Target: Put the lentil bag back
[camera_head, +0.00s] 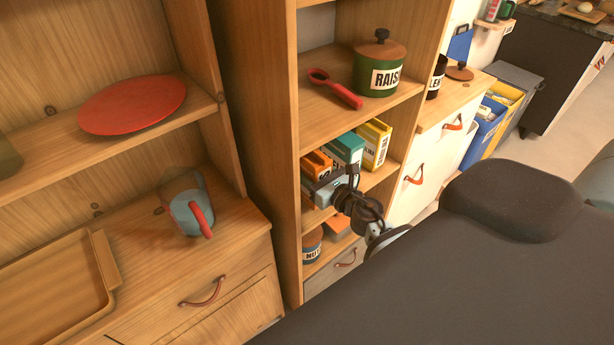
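One black-and-grey gripper (328,184), whose arm comes in from the right, is at the middle shelf of the open wooden cupboard (265,130); I take it as my right. A pale grey-blue item (322,194) shows at its fingers; I cannot tell whether it is held. On that shelf stand orange packs (317,163), a teal pack (345,148) and a yellow pack (376,144), side by side. Their labels are too small or covered to read, so I cannot tell which is the lentil bag. My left gripper is not in view.
A NUTS tin (312,246) stands below. At left are a red plate (132,105), a blue-grey jug (186,211) and a wooden tray (50,290). Cupboard uprights flank the gripper.

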